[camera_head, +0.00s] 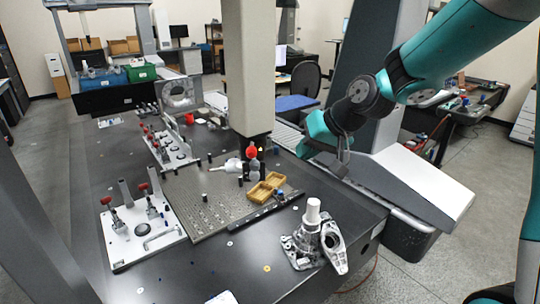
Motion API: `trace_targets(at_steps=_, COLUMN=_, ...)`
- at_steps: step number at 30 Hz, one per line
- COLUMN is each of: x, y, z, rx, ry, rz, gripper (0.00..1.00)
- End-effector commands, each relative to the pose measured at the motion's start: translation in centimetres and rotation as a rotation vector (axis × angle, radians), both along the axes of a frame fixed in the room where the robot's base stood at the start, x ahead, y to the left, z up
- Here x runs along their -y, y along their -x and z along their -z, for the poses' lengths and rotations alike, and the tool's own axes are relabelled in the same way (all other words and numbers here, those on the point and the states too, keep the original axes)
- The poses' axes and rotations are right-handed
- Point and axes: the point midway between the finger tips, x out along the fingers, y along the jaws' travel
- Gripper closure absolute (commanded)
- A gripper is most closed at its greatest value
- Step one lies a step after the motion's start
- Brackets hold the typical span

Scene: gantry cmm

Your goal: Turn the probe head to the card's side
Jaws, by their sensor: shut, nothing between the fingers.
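What looks like the probe head (253,172) is a small grey and dark unit with a red part on top, just below the lower end of the thick beige column (258,70). A silver cylinder (228,166) lies horizontally at its left, pointing left. Small green and yellow marks show at its upper right. I cannot make out a card for certain; a pale flat piece (222,298) is cut off at the bottom edge. My gripper (341,169) is shut and empty, pointing down, to the right of the probe head and apart from it.
A perforated plate (215,212) on the dark table holds a yellow tray (266,188). A metal casting with a white cylinder (313,232) stands at the front right. Clamp fixtures (140,222) stand at left. A sloped grey cover (415,185) lies right of my gripper.

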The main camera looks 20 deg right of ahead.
Motion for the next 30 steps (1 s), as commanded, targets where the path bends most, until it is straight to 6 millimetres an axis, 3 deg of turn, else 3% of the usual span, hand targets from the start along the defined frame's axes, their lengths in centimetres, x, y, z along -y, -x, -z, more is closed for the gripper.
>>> trace_targets(at_steps=10, x=-3.1, y=-3.6, z=5.5, rx=-0.006, ry=-0.001, rz=-0.004, gripper=1.00)
trace_targets(at_steps=12, x=-4.4, y=-3.9, z=4.6, rx=0.000, ry=0.001, rz=-0.007, gripper=1.00)
trace_targets(at_steps=18, x=-6.3, y=-4.3, z=4.5, rx=-0.002, ry=0.001, rz=-0.003, gripper=1.00)
trace_targets(at_steps=30, x=-6.7, y=-4.4, z=4.7, rx=0.000, ry=0.001, rz=-0.001, gripper=1.00)
